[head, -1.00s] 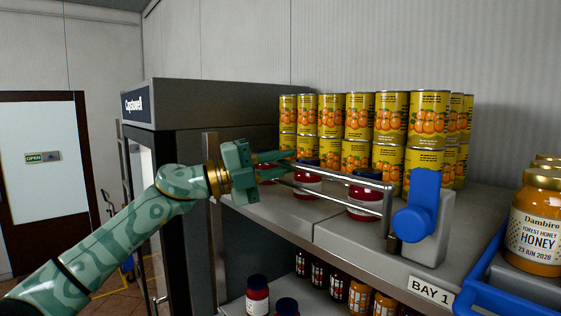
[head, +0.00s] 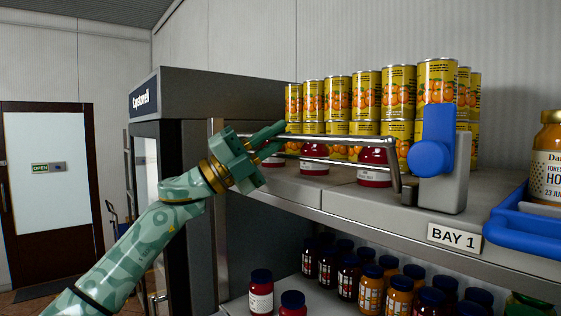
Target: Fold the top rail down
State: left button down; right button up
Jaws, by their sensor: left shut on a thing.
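The top rail (head: 335,139) is a bent silver metal bar along the front of the upper shelf, above the shelf surface. Its right end bends down at a grey bracket (head: 450,190) with a blue lever (head: 433,148). A lower bar (head: 335,161) runs beneath it. My left gripper (head: 268,146), green with a brass-coloured wrist ring, is shut on the rail's left end. The fingers partly hide that end. My right gripper is not in view.
Stacked yellow cans (head: 366,97) and red jars (head: 314,164) stand behind the rail. More jars (head: 348,277) fill the shelf below. A blue tray (head: 525,232) with a honey jar (head: 547,165) is at the right. A dark cabinet (head: 185,93) stands left, behind my arm.

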pick_arm(q)
jog(key=m+h+b, duration=0.1)
jog(key=a+f+m+g+h+b, duration=0.1)
jog(key=b, duration=0.1)
jog(key=shift+s, duration=0.35)
jog(key=shift+r, duration=0.1)
